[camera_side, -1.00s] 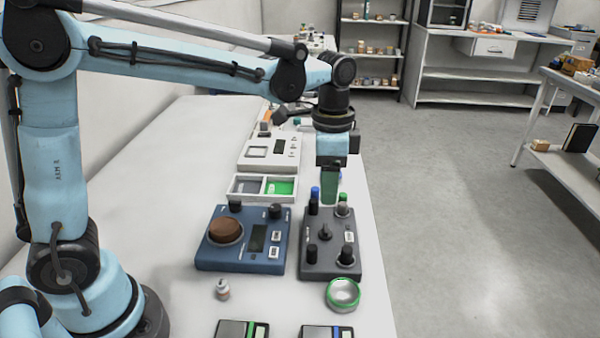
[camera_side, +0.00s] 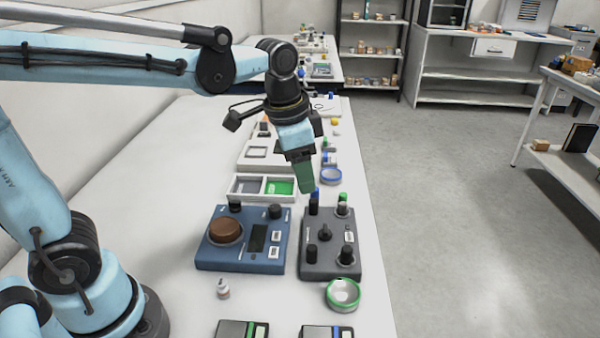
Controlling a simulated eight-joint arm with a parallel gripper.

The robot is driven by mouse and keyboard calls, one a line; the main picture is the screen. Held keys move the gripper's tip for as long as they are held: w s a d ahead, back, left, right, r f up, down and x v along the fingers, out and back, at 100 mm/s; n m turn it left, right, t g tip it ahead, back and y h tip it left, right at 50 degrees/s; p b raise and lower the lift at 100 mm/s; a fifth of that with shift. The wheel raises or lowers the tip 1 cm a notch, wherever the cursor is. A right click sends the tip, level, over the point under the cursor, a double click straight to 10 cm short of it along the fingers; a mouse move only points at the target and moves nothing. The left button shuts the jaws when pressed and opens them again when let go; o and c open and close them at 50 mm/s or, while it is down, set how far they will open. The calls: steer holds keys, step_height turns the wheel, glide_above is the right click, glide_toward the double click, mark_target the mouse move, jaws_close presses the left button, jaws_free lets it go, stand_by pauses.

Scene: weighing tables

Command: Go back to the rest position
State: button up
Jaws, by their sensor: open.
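My gripper (camera_side: 305,178) hangs from the arm over the white table, tilted, with its green fingers pointing down. It is open, and I see nothing held in it. Its fingertips are above and just behind the grey control box (camera_side: 318,268), near the blue-capped knob or vial (camera_side: 314,200). It appears apart from the things below it, though the exact height is hard to tell.
A blue device with a brown dial (camera_side: 225,231) stands left of the grey box. A divided tray (camera_side: 248,188) lies behind. A green-rimmed dish (camera_side: 343,294), a blue-rimmed dish (camera_side: 331,176) and a small bottle (camera_side: 223,288) stand on the table (camera_side: 180,180). Its left part is clear.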

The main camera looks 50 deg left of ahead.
steer(key=s+a+f+n+t, duration=0.3)
steer(key=s+a+n+t, duration=0.1)
steer(key=s+n, duration=0.2)
steer(key=shift+s+t, duration=0.3)
steer(key=shift+s, duration=0.2)
